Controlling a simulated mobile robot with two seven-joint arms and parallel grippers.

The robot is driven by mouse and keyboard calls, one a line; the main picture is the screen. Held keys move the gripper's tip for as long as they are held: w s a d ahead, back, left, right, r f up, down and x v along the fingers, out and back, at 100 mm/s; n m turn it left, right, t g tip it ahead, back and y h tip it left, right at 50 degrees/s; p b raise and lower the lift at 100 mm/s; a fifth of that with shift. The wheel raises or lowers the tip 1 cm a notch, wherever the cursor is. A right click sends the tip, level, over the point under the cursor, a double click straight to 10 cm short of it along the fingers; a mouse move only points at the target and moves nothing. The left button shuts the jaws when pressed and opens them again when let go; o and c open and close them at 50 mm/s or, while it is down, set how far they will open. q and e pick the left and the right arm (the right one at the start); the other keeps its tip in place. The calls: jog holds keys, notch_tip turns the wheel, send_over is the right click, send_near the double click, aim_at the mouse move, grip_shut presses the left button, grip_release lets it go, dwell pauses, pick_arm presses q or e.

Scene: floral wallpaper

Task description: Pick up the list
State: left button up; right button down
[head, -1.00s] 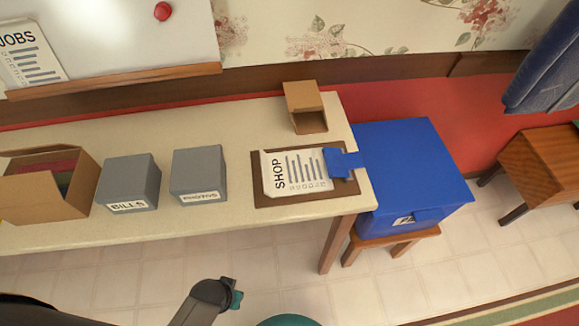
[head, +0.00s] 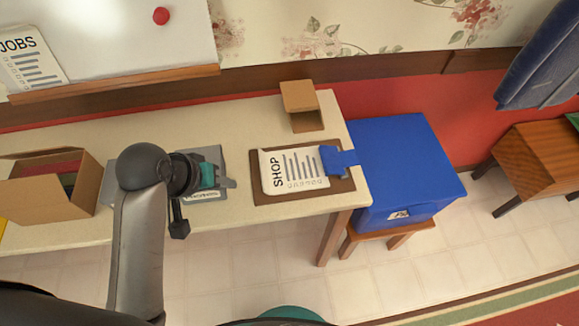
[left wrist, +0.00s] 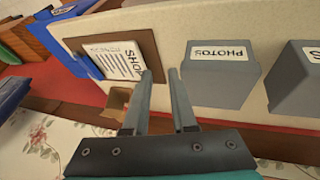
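The list is a white sheet marked SHOP (head: 303,172) on a brown clipboard (head: 345,186) with a blue clip (head: 340,159). It lies flat at the right end of the table. In the left wrist view, the list (left wrist: 112,62) shows upside down beyond the fingertips. My left gripper (head: 232,183) is over the table, left of the clipboard and in front of the grey boxes. In the left wrist view its fingers (left wrist: 160,76) are apart with nothing between them. My right gripper is not in view.
Two grey boxes stand left of the list, partly hidden by my left arm; one is the PHOTOS box (left wrist: 220,75). An open cardboard box (head: 50,195) is further left. A small brown box (head: 302,105) stands behind the clipboard, and a blue box (head: 405,170) right of the table.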

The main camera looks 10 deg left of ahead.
pick_arm(q)
jog(key=w+r+n+t+h, duration=0.1)
jog(key=w+r+n, duration=0.15)
jog(key=w, duration=0.25)
jog(key=b, duration=0.3)
send_over(259, 169)
jog(key=s+a, duration=0.1)
jog(key=s, duration=0.1)
jog(key=shift+m+h, duration=0.25)
jog(key=shift+h, duration=0.05)
notch_tip(259, 169, down, 8)
jog(key=shift+s+a+r, duration=0.1)
jog(key=shift+s, duration=0.05)
jog(key=b+x, duration=0.2)
jog(key=x, duration=0.3)
jog(key=shift+a, duration=0.15)
jog(key=shift+c, duration=0.2)
grip_shut()
